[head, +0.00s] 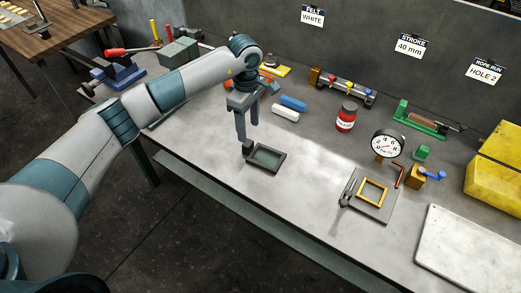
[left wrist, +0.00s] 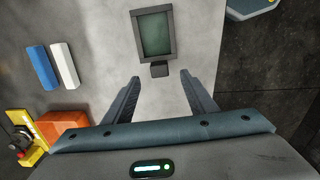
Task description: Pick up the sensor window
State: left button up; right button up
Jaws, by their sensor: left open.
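The sensor window, which I take to be the dark-framed pane with greenish glass (head: 265,158), lies flat on the grey bench near its front edge. A small dark block or tab sits at its near left side. The pane also shows at the top of the left wrist view (left wrist: 155,34), with the tab (left wrist: 160,70) pointing toward my gripper. My left gripper (head: 247,130) points down above the tab end. Its fingers are open and empty, one on each side of the tab in the left wrist view (left wrist: 159,78). My right gripper is not in view.
Blue and white blocks (head: 286,113) lie behind the pane. A red jar (head: 346,116), a dial gauge (head: 387,144) and a grey plate with a yellow frame (head: 373,193) stand to the right. Yellow bins (head: 492,180) are at far right. The bench around the pane is clear.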

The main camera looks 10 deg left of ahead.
aim_at(248, 143)
pick_arm(q)
notch_tip(248, 143, down, 3)
jog(key=shift+f+p, duration=0.2)
jog(key=shift+p, duration=0.35)
jog(key=shift+f, duration=0.35)
jog(key=shift+a+f+p, duration=0.1)
jog(key=shift+f+p, duration=0.3)
jog(key=shift+p, duration=0.3)
notch_tip(248, 143, down, 4)
jog(key=shift+w+a+r+p, duration=0.1)
jog(key=shift+a+r+p, duration=0.05)
jog(key=shift+p, duration=0.95)
jog(key=shift+f, duration=0.3)
jog(key=shift+c, duration=0.7)
